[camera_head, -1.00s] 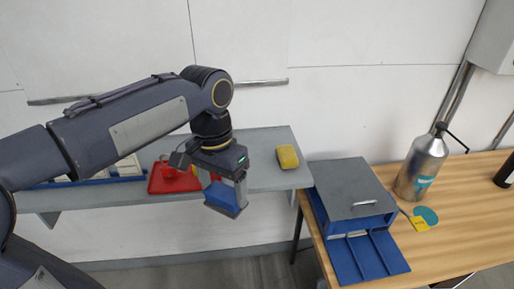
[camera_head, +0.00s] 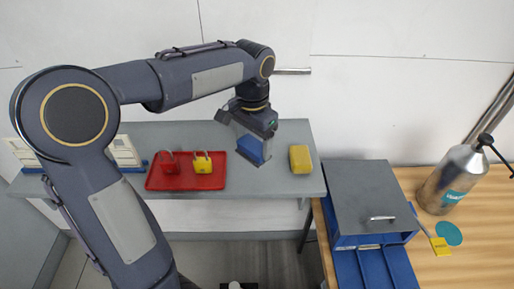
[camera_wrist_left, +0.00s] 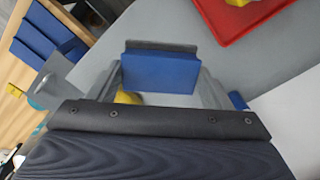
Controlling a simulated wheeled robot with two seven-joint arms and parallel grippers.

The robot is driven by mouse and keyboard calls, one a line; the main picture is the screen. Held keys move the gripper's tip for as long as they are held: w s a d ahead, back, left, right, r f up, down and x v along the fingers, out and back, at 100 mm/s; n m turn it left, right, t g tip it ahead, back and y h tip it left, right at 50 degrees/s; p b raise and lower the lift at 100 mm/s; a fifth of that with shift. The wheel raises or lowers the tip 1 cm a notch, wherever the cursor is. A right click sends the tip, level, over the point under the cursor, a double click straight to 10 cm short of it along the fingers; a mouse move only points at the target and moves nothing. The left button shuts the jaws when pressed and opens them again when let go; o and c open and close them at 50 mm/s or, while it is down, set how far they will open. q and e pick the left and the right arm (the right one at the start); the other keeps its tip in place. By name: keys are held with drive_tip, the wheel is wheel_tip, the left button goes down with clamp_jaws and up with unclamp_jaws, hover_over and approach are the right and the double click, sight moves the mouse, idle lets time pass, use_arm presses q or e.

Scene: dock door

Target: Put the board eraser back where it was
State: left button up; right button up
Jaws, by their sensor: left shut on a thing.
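The board eraser (camera_head: 250,148), a blue block with a grey face, is between the fingers of my left gripper (camera_head: 253,138). In the left wrist view the eraser (camera_wrist_left: 158,72) sits across the gap between both fingertips (camera_wrist_left: 160,84), and the gripper is shut on it. The gripper hangs over the grey shelf (camera_head: 260,186), between the red tray and a yellow block. I cannot tell whether the eraser touches the shelf. My right gripper is out of view.
The red tray (camera_head: 185,184) holds a red padlock (camera_head: 170,163) and a yellow padlock (camera_head: 203,164). The yellow block (camera_head: 300,159) lies near the shelf's right end. A grey-topped blue box (camera_head: 372,197) and a metal bottle (camera_head: 452,180) stand on the wooden table (camera_head: 470,262).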

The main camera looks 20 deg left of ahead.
sight(256, 143)
use_arm(q)
drive_tip(key=w+f, duration=0.2)
drive_tip(key=f, duration=0.1)
drive_tip(key=shift+w+a+f, duration=0.1)
drive_tip(key=shift+w+a, duration=0.05)
drive_tip(key=shift+w, duration=0.2)
drive_tip(key=shift+w+f, duration=0.15)
drive_tip(key=shift+f, duration=1.55)
drive_tip(key=shift+f, duration=0.1)
drive_tip(key=o, duration=0.9)
wheel_tip(256, 143, up, 12)
drive_tip(key=shift+r+p, duration=0.1)
drive_tip(key=shift+p, duration=0.25)
